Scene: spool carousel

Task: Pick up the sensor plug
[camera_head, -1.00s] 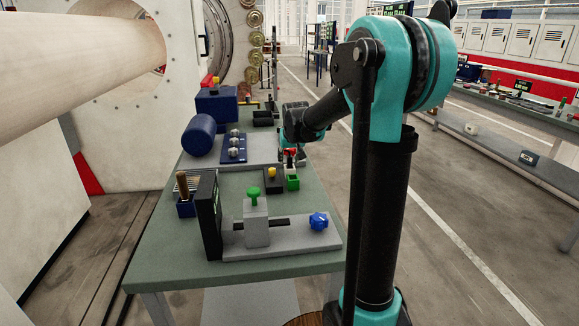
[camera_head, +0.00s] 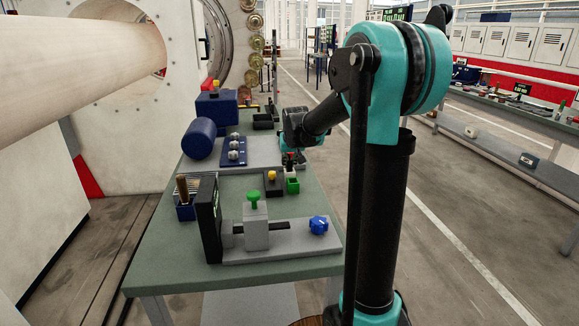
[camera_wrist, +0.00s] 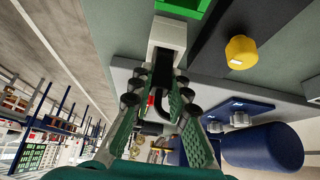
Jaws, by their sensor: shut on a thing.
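My gripper (camera_wrist: 165,78) shows in the wrist view with its green, black-jointed fingers closed on a dark part that I take to be the sensor plug (camera_wrist: 161,58). A black curved lead and a small red spot show between the fingers. The plug's far end meets a pale grey block (camera_wrist: 167,34); I cannot tell whether it sits in it or only lies before it. In the head view, my gripper (camera_head: 290,151) is low over the bench, just behind the green box (camera_head: 292,186). There the plug is mostly hidden.
A yellow knob (camera_wrist: 241,52) on a dark block is close beside the gripper. A blue plate (camera_head: 233,150) with grey knobs and a blue cylinder (camera_head: 199,138) are to the left. A grey slide fixture with a green knob (camera_head: 254,196) stands nearer. The floor right of the bench is clear.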

